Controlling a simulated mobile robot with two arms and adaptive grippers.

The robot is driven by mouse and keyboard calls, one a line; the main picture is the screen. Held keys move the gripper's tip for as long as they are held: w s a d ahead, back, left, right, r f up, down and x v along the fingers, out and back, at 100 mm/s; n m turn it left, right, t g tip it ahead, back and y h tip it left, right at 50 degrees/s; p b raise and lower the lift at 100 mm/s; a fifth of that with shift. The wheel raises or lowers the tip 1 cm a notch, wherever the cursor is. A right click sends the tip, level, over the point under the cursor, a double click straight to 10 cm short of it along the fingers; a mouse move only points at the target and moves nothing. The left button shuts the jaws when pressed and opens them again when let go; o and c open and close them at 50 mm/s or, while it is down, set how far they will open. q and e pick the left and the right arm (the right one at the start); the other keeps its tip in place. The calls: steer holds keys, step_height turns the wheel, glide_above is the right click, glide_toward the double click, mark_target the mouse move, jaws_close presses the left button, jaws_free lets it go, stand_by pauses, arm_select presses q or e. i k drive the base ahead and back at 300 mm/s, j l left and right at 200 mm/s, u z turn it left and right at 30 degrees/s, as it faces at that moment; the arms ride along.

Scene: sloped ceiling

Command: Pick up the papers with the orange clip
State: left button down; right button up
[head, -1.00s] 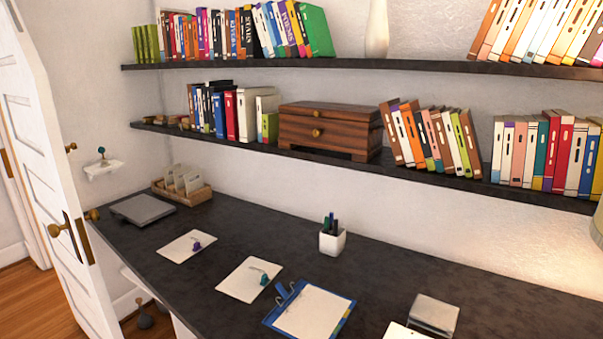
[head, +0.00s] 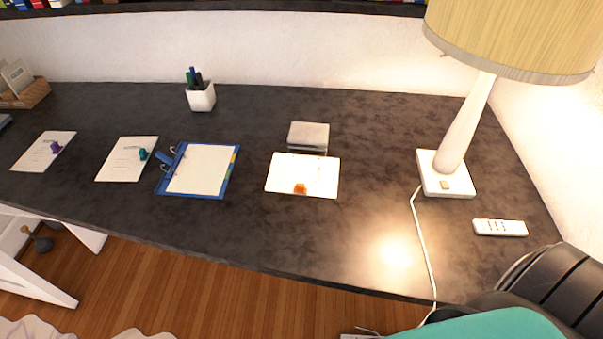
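The papers with the orange clip (head: 318,175) lie flat on the dark desk, right of the blue clipboard. The orange clip (head: 300,188) sits near their front edge. Their back edge is close to a small grey block-like object (head: 309,136); I cannot tell whether they touch. Two other paper stacks lie to the left, one with a teal clip (head: 143,154) and one with a purple clip (head: 56,147). Neither of my grippers is in view.
The blue clipboard (head: 200,170) lies left of the papers, with a white pen cup (head: 201,97) behind it. A lamp (head: 455,135), its cord (head: 420,235) and a white remote (head: 499,227) are on the right. A black chair (head: 565,290) with teal fabric (head: 490,326) stands at front right. Desk in front of the papers is clear.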

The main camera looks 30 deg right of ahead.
mark_target(317, 176)
steer(key=i+j, duration=0.25)
steer(key=j, duration=0.2)
steer(key=i+j+z, duration=0.15)
steer(key=z, duration=0.25)
steer(key=j+z, duration=0.4)
steer(key=i+j+z, duration=0.15)
steer(key=z, duration=0.7)
